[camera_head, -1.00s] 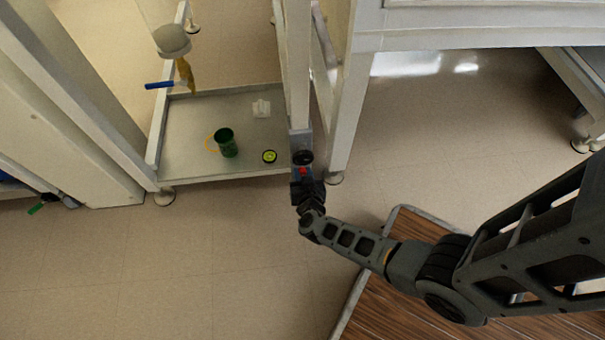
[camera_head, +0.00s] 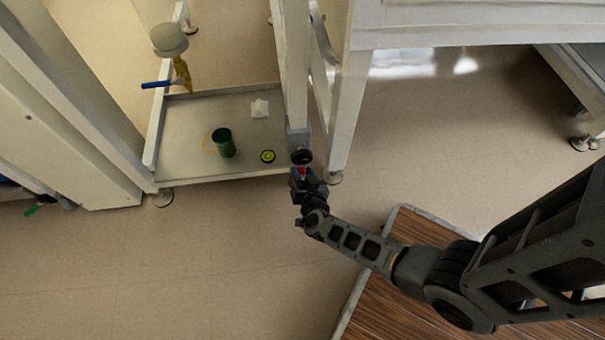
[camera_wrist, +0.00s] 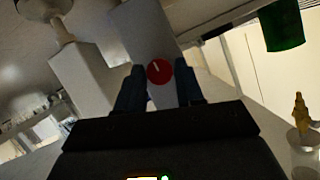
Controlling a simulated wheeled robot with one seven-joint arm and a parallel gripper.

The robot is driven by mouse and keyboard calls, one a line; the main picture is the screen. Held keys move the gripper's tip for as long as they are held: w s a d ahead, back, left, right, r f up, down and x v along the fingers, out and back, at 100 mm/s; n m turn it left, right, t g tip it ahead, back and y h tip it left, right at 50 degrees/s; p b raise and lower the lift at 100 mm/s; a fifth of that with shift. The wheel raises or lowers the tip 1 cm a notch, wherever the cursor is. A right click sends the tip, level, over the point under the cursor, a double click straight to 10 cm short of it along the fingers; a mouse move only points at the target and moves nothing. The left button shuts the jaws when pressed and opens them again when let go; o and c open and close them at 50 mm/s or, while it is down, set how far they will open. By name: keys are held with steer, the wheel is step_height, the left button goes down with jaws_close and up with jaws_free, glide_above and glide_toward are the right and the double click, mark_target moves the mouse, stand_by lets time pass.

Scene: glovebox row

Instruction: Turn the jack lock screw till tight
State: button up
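The jack lock screw shows in the wrist view as a round red knob (camera_wrist: 159,72) with a white mark pointing up and slightly left. It sits on a pale post (camera_wrist: 150,35). My gripper (camera_wrist: 160,78) has one dark finger on each side of the knob. Any gap between fingers and knob is too small to make out. In the head view the red knob (camera_head: 302,171) is a small patch at my gripper's tips (camera_head: 302,174), just below a dark round part (camera_head: 301,157) at the foot of the frame's upright.
A low grey tray shelf (camera_head: 185,160) left of the upright holds a green cup (camera_head: 223,142), a yellow-and-black disc (camera_head: 267,156) and a white piece (camera_head: 259,108). The upright (camera_head: 297,70) and a slanted leg (camera_head: 347,110) stand close to my gripper. Floor in front is clear.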

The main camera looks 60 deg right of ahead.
steer(key=shift+o, duration=1.4)
steer(key=p+v, duration=0.4)
steer(key=v, duration=0.3)
steer(key=shift+s+a, duration=0.25)
steer(key=shift+s, duration=0.05)
steer(key=shift+r, duration=0.15)
